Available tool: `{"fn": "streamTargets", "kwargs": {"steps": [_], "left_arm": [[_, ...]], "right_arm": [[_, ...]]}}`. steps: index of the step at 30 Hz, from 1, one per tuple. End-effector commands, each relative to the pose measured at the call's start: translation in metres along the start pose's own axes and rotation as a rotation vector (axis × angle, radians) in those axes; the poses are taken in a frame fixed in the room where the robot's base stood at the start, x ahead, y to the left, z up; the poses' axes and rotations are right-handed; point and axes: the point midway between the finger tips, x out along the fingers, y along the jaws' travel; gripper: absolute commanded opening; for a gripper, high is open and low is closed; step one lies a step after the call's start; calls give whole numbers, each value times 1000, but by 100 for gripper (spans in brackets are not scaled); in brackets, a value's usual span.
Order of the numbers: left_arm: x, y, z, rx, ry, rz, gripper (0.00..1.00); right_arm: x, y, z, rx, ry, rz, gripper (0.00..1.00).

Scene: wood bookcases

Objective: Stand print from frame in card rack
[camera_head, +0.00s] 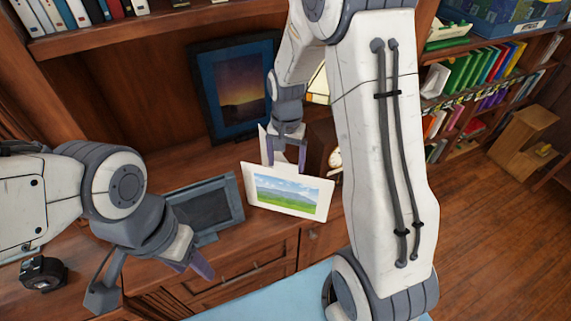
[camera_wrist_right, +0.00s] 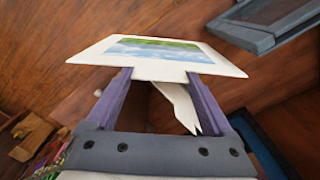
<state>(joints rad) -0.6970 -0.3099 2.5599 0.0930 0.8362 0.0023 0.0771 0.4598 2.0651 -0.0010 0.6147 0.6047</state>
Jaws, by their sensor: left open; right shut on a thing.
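The print (camera_head: 287,194), a green landscape under blue sky with a white border, is held tilted above the wood desk. My right gripper (camera_head: 286,163) is shut on its edge. In the right wrist view the print (camera_wrist_right: 155,50) spans both fingertips (camera_wrist_right: 157,78). A grey-blue frame (camera_head: 205,208) lies on the desk left of the print; its corner shows in the wrist view (camera_wrist_right: 268,24). A pale, pointed piece (camera_wrist_right: 180,104) shows between the fingers, below the print; I cannot tell whether it is the card rack. My left gripper (camera_head: 153,283) is open and empty, at the front left of the desk.
A dark blue framed sunset picture (camera_head: 236,88) stands at the desk's back. A small clock (camera_head: 334,160) is right of the print, partly hidden by my right arm. A black object (camera_head: 43,273) lies at the left. Bookshelves (camera_head: 480,75) fill the right.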

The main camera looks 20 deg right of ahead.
Motion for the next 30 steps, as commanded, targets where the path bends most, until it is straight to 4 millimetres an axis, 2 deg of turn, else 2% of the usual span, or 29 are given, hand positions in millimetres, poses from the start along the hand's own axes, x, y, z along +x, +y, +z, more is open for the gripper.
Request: {"fn": "streamTargets", "kwargs": {"steps": [3, 6, 29, 30], "left_arm": [[-8, 1, 0, 0, 0, 0, 50], [-9, 1, 0, 0, 0, 0, 50], [0, 0, 0, 0, 0, 0, 50], [0, 0, 0, 0, 0, 0, 50]], "right_arm": [[17, 0, 1, -1, -5, 3, 4], [24, 0, 1, -1, -2, 1, 4], [37, 0, 1, -2, 0, 0, 4], [37, 0, 1, -2, -1, 0, 100]]}}
